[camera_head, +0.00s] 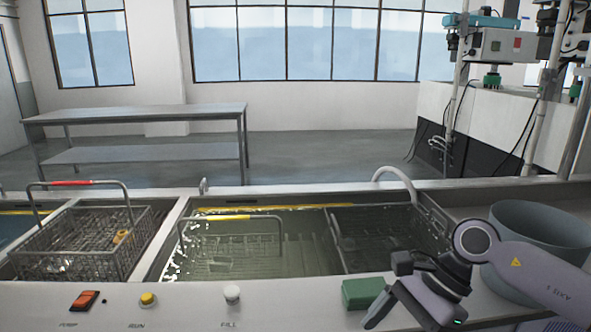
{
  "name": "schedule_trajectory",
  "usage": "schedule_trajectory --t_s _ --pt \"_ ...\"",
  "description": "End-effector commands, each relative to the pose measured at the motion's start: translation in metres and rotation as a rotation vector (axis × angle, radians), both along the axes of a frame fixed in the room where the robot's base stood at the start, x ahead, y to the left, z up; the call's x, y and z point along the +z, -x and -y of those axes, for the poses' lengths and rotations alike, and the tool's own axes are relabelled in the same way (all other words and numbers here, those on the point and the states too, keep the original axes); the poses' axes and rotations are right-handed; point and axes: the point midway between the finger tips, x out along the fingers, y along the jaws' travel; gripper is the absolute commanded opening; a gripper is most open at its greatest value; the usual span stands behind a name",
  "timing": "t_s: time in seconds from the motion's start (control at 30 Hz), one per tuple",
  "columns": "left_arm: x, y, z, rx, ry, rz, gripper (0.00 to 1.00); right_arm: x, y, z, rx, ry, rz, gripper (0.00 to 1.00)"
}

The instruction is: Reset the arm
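My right arm comes in from the right edge and bends at a round joint. My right gripper (388,312) hangs low over the front ledge of the tank, right of the middle. It is seen from behind and partly cut off by the bottom edge, so I cannot tell how far its fingers are apart. A green block (362,292) lies on the ledge just left of the gripper; I cannot tell whether they touch. My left arm and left gripper do not show.
A wire basket (135,262) with a red handle and small parts sits at left. Another basket with a yellow handle (232,218) is in the liquid-filled tank (300,272). A grey bucket (540,222) stands behind my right arm. Red, yellow and white controls line the front panel (190,303).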

Motion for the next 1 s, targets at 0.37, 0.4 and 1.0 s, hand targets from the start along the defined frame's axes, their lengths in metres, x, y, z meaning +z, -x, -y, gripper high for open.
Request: schedule_trajectory --t_s 0.37,0.4,1.0 --pt "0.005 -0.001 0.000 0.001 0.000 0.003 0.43 0.022 0.048 -0.126 -0.398 -0.714 -0.618 0.99" --pt "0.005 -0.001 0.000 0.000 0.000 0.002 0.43 0.026 0.048 -0.131 -0.453 -0.778 -0.700 0.99" --pt "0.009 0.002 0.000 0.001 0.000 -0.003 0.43 -0.056 0.007 -0.047 -1.496 -1.511 -2.121 0.99"
